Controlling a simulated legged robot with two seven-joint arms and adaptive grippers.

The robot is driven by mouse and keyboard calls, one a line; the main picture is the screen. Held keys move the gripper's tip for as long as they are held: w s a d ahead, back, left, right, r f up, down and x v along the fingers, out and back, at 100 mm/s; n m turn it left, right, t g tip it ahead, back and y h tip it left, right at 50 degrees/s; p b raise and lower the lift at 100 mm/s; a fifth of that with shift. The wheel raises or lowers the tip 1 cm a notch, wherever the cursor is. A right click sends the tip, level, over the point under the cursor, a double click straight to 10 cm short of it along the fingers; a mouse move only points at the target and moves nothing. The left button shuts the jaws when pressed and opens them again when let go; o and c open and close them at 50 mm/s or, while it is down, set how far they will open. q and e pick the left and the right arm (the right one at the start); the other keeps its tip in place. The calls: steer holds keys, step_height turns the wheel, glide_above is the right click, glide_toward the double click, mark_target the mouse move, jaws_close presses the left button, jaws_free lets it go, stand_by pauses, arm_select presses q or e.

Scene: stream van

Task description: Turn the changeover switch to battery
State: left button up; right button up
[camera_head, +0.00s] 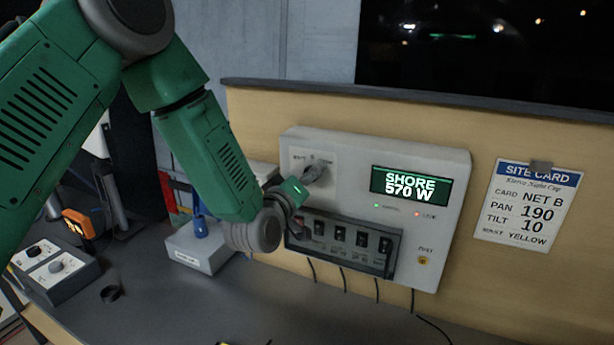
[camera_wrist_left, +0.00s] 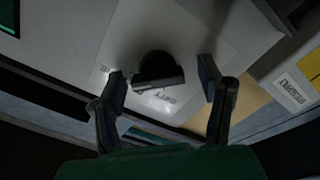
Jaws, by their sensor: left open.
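The changeover switch is a dark knob (camera_wrist_left: 158,72) on a pale plate of the white power panel (camera_head: 455,185). In the head view the knob is mostly hidden behind my left gripper (camera_head: 308,180), whose arm comes in from the left. In the wrist view the open fingers of my left gripper (camera_wrist_left: 163,82) stand on either side of the knob, with gaps visible. A small label left of the knob seems to read BATT. The panel's display (camera_head: 410,187) reads SHORE 570 W. My right gripper is not in view.
A row of dark breaker switches (camera_head: 340,240) sits below the knob. A grey box with a blue handle (camera_head: 200,228) and a box with two dials (camera_head: 55,268) stand on the desk to the left. A site card (camera_head: 528,205) hangs on the right. Cables hang beneath the panel.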

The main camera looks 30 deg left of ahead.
arm_select(q)
steer(key=c, duration=1.2)
